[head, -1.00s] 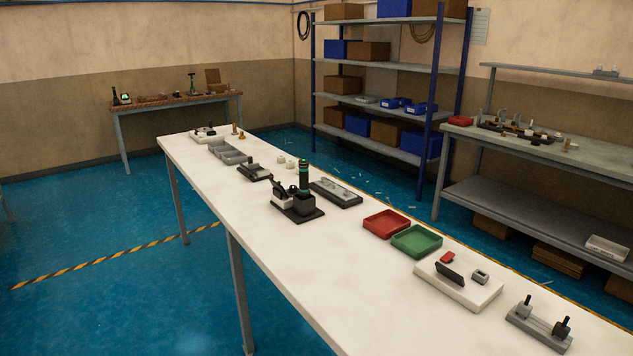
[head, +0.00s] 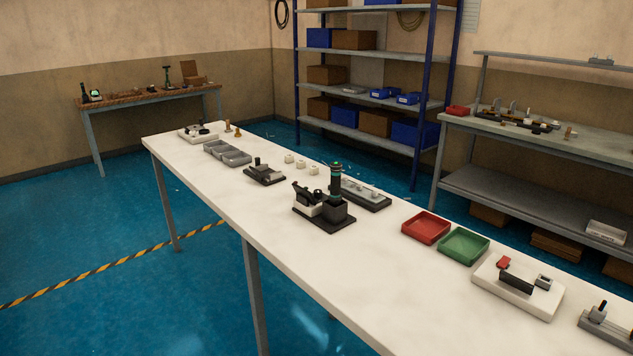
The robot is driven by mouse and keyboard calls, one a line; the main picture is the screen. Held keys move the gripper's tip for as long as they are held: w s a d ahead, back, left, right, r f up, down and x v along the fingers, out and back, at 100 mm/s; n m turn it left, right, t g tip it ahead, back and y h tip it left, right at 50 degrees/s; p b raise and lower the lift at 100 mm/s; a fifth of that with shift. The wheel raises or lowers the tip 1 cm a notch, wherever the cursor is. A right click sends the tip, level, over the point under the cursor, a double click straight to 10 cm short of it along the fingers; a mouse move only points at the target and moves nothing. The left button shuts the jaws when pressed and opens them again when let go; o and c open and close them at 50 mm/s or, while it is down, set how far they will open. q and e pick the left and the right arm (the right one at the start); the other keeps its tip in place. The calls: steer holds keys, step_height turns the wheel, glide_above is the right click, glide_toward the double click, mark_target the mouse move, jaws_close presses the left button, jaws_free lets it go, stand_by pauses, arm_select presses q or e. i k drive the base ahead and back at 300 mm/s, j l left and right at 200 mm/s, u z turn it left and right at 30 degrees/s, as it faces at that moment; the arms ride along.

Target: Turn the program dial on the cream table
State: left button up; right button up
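The long cream table (head: 270,235) runs from the back left to the front right in the head view. I cannot tell for sure which item on it is the program dial. A white base with dark round parts (head: 198,133) sits at its far end, too small to make out. A white board (head: 518,289) with a red piece, a black bar and a small grey part lies near the right. A black device with a dark cylinder (head: 325,207) stands mid-table. Neither of my grippers is in view.
Grey bins (head: 227,152), a red tray (head: 426,227), a green tray (head: 463,245) and a grey fixture (head: 607,327) stand on the table. A blue-post shelf (head: 375,105) and grey bench (head: 555,145) stand behind. Blue floor (head: 95,245) is open on the left.

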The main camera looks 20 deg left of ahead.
mark_target(318, 193)
steer(key=j+z, duration=0.1)
steer(key=j, duration=1.7)
